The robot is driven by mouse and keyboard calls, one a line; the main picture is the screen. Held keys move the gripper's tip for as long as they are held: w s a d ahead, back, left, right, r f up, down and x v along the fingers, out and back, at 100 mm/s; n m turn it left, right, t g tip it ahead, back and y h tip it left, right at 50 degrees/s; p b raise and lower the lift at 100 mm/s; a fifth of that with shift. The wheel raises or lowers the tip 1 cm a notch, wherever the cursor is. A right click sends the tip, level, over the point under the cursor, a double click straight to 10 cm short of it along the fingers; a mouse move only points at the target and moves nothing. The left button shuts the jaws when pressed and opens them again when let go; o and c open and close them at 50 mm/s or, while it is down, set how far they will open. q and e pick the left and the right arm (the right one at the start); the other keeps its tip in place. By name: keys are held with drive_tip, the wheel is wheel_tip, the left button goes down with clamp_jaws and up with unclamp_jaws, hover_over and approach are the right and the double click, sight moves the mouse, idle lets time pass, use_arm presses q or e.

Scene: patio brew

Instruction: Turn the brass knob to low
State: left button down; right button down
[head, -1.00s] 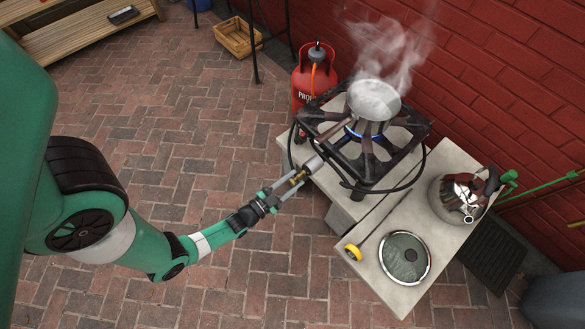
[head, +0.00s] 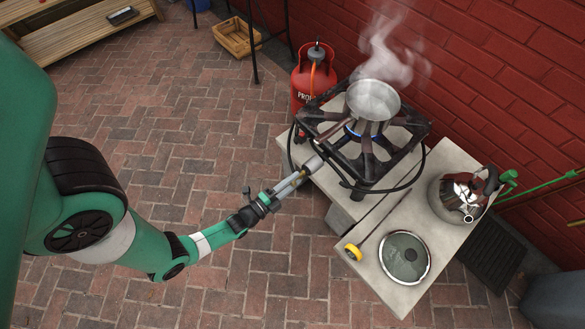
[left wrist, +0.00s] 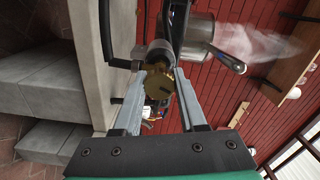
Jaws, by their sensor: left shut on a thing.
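The brass knob (left wrist: 156,84) shows large in the left wrist view, between my left gripper's fingertips, with a dark slot on its face. My left gripper (head: 302,175) is shut on it at the front of the black burner (head: 352,176); the left wrist view shows the fingers (left wrist: 157,88) pressed against its two sides. In the head view the fingers mostly hide the knob. A blue flame (head: 350,131) burns under a steaming metal pan (head: 373,101). No low mark can be made out. My right gripper is not in view.
The burner stands on a stone bench beside a red gas bottle (head: 314,75) with a hose.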

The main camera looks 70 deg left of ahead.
use_arm(q)
drive_tip(key=shift+m, duration=0.7)
drive_tip(key=shift+c, duration=2.3)
unclamp_jaws()
